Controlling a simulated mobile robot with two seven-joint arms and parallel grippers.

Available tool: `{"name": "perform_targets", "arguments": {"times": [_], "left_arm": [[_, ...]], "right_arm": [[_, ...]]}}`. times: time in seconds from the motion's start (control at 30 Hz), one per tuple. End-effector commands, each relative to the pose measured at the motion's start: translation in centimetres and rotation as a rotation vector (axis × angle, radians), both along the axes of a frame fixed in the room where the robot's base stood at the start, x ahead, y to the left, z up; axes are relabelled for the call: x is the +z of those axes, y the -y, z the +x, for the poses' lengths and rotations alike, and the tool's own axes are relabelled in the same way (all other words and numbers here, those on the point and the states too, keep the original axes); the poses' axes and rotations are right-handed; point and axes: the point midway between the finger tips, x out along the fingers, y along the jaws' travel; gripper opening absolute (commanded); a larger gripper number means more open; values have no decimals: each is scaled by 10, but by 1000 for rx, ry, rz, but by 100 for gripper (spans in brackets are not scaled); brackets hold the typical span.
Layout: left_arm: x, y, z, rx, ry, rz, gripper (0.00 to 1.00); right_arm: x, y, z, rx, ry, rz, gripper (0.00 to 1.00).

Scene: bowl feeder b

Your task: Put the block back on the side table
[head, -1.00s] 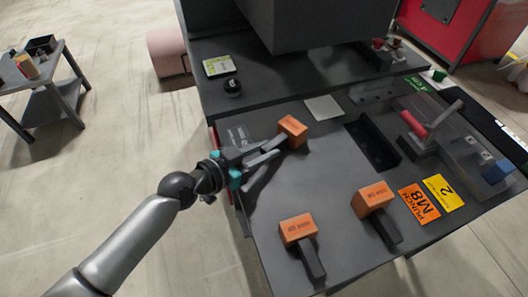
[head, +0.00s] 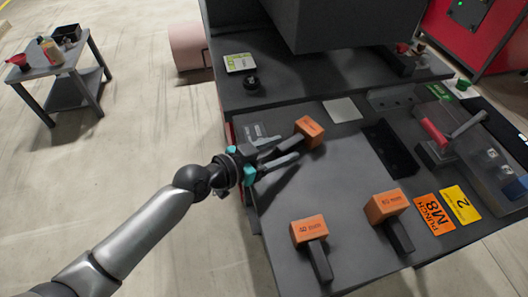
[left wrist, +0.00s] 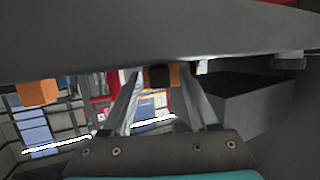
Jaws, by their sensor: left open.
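Three orange blocks with dark grey handles lie on the grey machine table (head: 340,180). The far block (head: 309,131) has its handle pointing toward my left gripper (head: 292,148). In the left wrist view this block (left wrist: 174,75) shows between the two fingers, with the dark end of its handle facing me. My left gripper is open, its fingers on either side of the handle; I cannot tell whether they touch it. The other blocks, one marked 40 mm (head: 309,231) and one (head: 386,204), stand near the front edge. The side table (head: 85,55) is at far left. My right gripper is not visible.
The side table carries a red bowl (head: 18,61), a yellowish bottle (head: 51,50) and a dark box (head: 67,35). Open floor lies between the tables. A red-handled press (head: 435,133) and orange and yellow cards (head: 460,204) are on the right. A dark machine housing overhangs the back.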

Motion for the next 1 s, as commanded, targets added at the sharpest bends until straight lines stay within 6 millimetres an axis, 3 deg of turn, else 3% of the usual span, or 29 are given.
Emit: {"name": "perform_targets", "arguments": {"times": [0.4, 0.7, 1.0], "left_arm": [[19, -45, -38, -2, -1, 4, 60], [30, -75, -64, -1, 0, 4, 60], [36, -87, -74, 0, 0, 0, 60]], "right_arm": [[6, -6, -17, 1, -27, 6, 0], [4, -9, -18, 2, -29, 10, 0], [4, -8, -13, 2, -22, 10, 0]]}}
